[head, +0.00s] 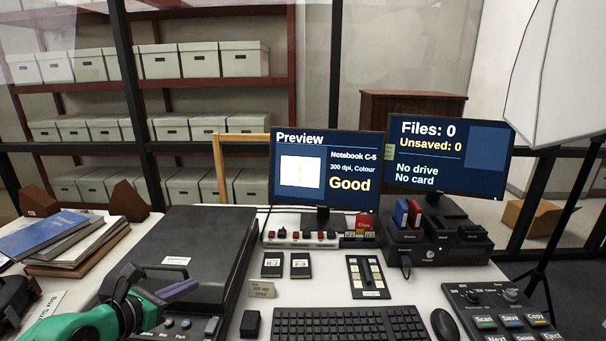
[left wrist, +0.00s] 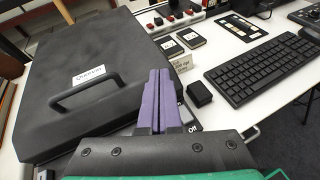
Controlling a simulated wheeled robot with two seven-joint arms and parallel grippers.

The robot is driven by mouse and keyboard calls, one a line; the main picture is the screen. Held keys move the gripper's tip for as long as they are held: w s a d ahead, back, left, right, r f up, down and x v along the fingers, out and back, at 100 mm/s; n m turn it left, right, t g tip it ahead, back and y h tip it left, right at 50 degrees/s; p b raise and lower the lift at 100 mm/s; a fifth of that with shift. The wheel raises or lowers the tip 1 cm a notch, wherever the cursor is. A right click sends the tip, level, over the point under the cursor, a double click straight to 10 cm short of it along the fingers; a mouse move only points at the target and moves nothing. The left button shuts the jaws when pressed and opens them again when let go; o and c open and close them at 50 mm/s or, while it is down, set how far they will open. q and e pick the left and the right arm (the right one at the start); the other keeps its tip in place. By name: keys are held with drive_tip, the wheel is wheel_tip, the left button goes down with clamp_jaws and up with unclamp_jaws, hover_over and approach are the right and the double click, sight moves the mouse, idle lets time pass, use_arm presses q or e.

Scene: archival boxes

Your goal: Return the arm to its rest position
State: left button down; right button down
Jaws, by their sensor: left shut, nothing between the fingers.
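My left arm comes in from the lower left in the head view, green with a dark wrist. My left gripper (head: 180,290) has purple fingers, shut with nothing between them. It hovers over the front edge of the black scanner (head: 205,240), whose lid is down. In the left wrist view the closed fingers (left wrist: 159,75) point past the right side of the scanner lid (left wrist: 80,60), near its handle. I cannot tell whether they touch it. My right gripper is not in view.
A keyboard (head: 350,324), a small black block (head: 250,323) and a mouse (head: 444,325) lie right of the scanner. Two monitors, the left (head: 325,170) reading "Good", stand behind. Books (head: 60,240) are stacked at left. A control panel (head: 500,310) is at lower right.

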use_arm(q)
wheel_tip(320, 180, up, 8)
drive_tip(key=s+n+t+y, duration=0.1)
drive_tip(key=n+t+y, duration=0.2)
drive_tip(key=n+t, duration=0.8)
drive_tip(key=s+a+f+n+g+y, duration=0.5)
drive_tip(key=a+f+n+g+y, duration=0.35)
drive_tip(key=n, duration=1.15)
drive_tip(key=s+d+f+n+g+h, duration=0.25)
drive_tip(key=s+f+n+g, duration=0.3)
drive_tip(key=f, duration=0.45)
drive_tip(key=s+d+f+n+g+h, duration=0.2)
drive_tip(key=s+d+f+g+h, duration=0.35)
drive_tip(key=s+d+f, duration=0.35)
wheel_tip(320, 180, down, 20)
drive_tip(key=s+d+f+g+p, duration=0.1)
drive_tip(key=s+d+g, duration=0.1)
drive_tip(key=s+a+f+g+y+p, duration=0.1)
drive_tip(key=s+a+f, duration=0.2)
drive_tip(key=s+f, duration=1)
drive_tip(key=s, duration=0.4)
drive_tip(key=shift+a+f, duration=0.15)
drive_tip(key=shift+f, duration=0.25)
